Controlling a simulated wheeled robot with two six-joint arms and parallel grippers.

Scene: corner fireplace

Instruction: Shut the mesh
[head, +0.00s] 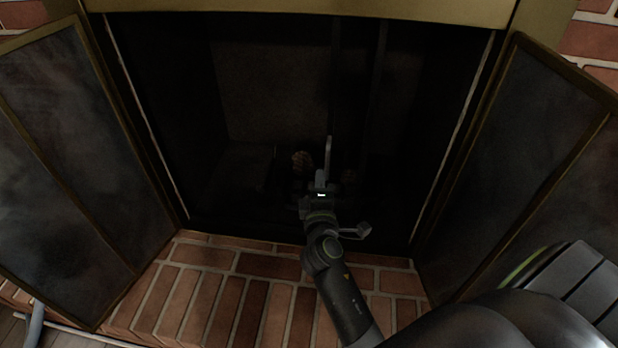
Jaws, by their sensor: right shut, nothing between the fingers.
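The fireplace opening is dark between two dark-paned, brass-framed doors, which stand swung outward: the left door (75,150) and the right door (515,160). Faint dark vertical strips (378,80) hang in the right half of the opening and look like mesh edges. How far the mesh spans is too dark to tell. My right gripper (328,150) reaches up from the bottom into the opening, a little right of its middle. Its fingers are shut and point upward, just below the strips. I cannot tell whether they touch the mesh. My left gripper is out of view.
A brick hearth (230,300) lies in front of the opening. A brass frame (300,8) runs across its top. A small brownish lump (302,160) shows inside, beside my gripper. The open doors flank my arm's space on both sides.

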